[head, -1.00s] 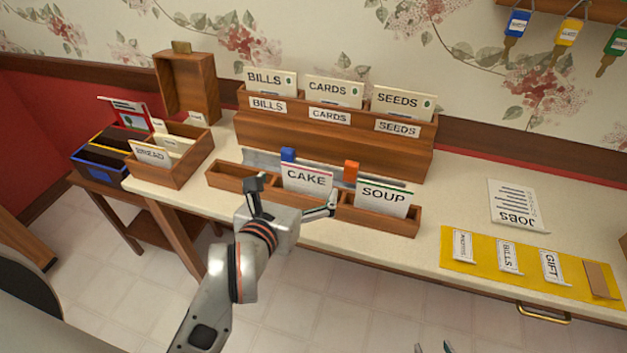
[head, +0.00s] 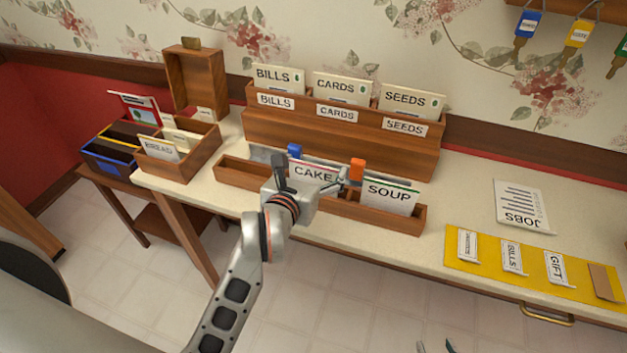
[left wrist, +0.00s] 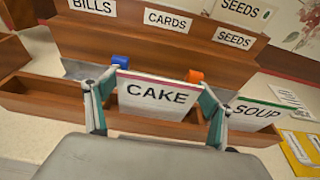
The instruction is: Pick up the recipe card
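A white recipe card marked CAKE (head: 318,172) stands upright in the middle of a low wooden rack (head: 235,172). A card marked SOUP (head: 390,196) stands in its right part. In the left wrist view the CAKE card (left wrist: 157,95) shows between the two spread fingers of my left gripper (left wrist: 153,108). That gripper (head: 310,177) is open at the card's front, and its palm hides the card's lower part in the head view. I cannot tell whether the fingers touch the card. Only the tips of my right gripper (head: 435,347) show at the bottom edge, apart and empty.
A stepped wooden sorter (head: 330,140) with BILLS, CARDS and SEEDS stands behind the rack. An open recipe box (head: 185,168) is left. A yellow mat (head: 485,264) and JOBS sheet (head: 522,206) lie right.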

